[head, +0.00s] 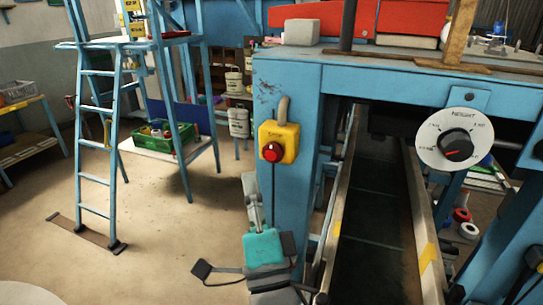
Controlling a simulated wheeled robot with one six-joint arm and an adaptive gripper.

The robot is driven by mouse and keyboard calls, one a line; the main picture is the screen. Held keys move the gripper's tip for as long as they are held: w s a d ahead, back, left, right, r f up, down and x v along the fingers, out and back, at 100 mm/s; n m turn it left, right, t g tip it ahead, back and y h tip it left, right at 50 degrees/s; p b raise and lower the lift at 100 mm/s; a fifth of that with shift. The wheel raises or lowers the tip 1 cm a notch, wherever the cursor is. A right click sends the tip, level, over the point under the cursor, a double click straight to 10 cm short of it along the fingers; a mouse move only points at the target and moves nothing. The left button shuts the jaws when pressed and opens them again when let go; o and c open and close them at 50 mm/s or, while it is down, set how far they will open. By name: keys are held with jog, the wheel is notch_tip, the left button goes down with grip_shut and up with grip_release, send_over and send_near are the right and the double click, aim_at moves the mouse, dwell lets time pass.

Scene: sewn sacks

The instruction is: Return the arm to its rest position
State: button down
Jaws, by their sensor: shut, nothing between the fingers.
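No sack shows clearly on the visible part of the belt.
A yellow switch box (286,135) with a red button is on the blue post. A white height dial (454,138) is at right. A blue ladder (96,145) and green crate (166,141) are left; open floor (150,240) lies between.

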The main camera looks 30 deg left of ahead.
jog(key=s+d+f+n+t+h, duration=0.25)
jog(key=d+f+h, duration=0.65)
jog(key=d+f, duration=1.65)
jog(key=s+d+f+n+g+h, duration=0.1)
jog(key=s+d+f+h, duration=0.25)
jog(key=s+d, duration=0.25)
jog(key=s+d+f+n+g+h, duration=0.1)
jog(key=s+d+f+h, duration=0.1)
jog(key=s+d+f, duration=0.4)
jog(key=s+d+n+g+h, duration=0.1)
jog(key=s+d+h, duration=0.1)
jog(key=s, duration=0.5)
jog(key=s+d+n+g+h, duration=0.1)
jog(key=s+d, duration=0.3)
jog(key=s, duration=0.3)
jog(key=shift+d+r+h, duration=0.25)
jog(key=shift+r+h, duration=0.05)
jog(key=shift+h, duration=0.05)
jog(key=shift+n, duration=0.35)
